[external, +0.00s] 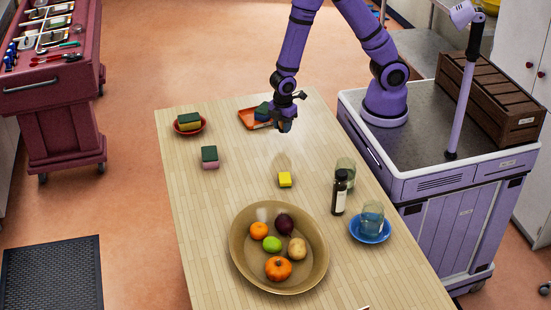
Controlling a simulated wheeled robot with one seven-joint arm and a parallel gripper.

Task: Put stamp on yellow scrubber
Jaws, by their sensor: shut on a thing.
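My gripper (284,122) is above the far part of the wooden table, beside the orange tray. It is shut on a small dark thing, mostly hidden by the fingers; I cannot tell whether this is the stamp. A yellow scrubber with a dark green top (189,122) sits in a small red dish (204,128) at the far left. A green-topped pink scrubber (209,158) stands at the left. A dark green-blue block (263,111) is at the orange tray (246,118), partly behind my gripper.
A large brown bowl (239,259) of fruit fills the near middle of the table (205,215). The table's left middle is clear.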

